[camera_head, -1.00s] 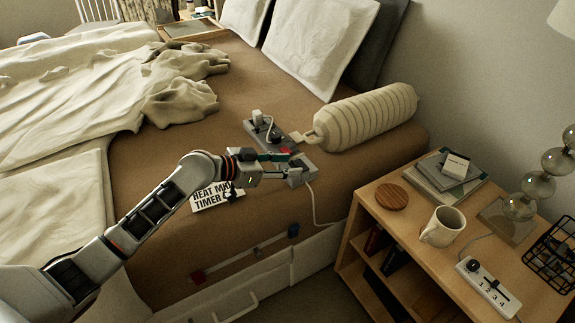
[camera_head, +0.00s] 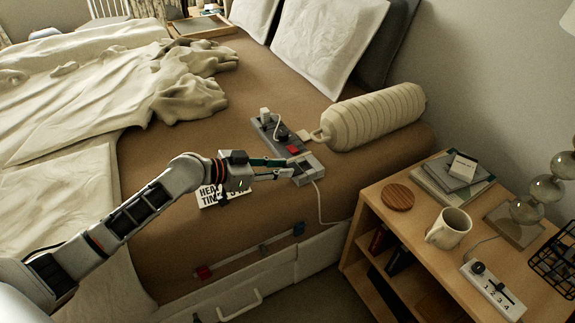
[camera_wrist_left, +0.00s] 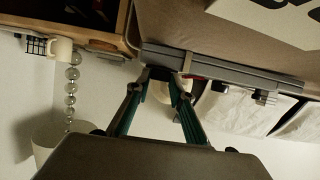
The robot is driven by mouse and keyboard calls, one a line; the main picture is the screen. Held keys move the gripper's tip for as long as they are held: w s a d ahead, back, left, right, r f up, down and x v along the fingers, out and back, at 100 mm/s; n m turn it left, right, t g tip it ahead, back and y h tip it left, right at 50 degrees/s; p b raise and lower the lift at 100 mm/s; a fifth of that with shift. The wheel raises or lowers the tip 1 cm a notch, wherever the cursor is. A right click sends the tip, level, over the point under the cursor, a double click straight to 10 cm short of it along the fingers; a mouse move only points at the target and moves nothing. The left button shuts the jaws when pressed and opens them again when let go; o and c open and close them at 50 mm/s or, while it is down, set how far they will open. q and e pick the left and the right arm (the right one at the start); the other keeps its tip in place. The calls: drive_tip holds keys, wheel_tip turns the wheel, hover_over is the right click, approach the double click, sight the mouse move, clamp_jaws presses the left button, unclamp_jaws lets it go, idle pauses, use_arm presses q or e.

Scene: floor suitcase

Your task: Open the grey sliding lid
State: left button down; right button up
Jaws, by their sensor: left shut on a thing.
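A long grey box (camera_head: 318,177) with sockets and a red square part (camera_head: 294,150) lies on the brown bed near its side edge. The grey sliding lid (camera_head: 305,160) seems to be at the near half of the box, but its outline is hard to make out. My left gripper (camera_head: 293,168) reaches in from the left, with its fingertips at this part of the box. In the left wrist view its fingertips (camera_wrist_left: 167,73) meet the grey box (camera_wrist_left: 225,70) with a gap between them, shut on the lid. The right gripper is not in view.
A white plug (camera_head: 265,115) stands in the far end of the box. A cream bolster (camera_head: 372,117) lies close behind it. A label card (camera_head: 212,195) is under my left wrist. The bedside table with a mug (camera_head: 449,228) stands to the right. A cable hangs over the bed edge.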

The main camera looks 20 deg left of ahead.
use_arm(q)
drive_tip(key=shift+s+a+f, duration=0.1)
drive_tip(key=shift+f, duration=0.05)
drive_tip(key=c, duration=2.1)
unclamp_jaws()
drive_tip(key=o, duration=0.3)
drive_tip(key=shift+s+a, duration=0.1)
drive_tip(key=shift+o, duration=0.2)
drive_tip(key=v, duration=1.2)
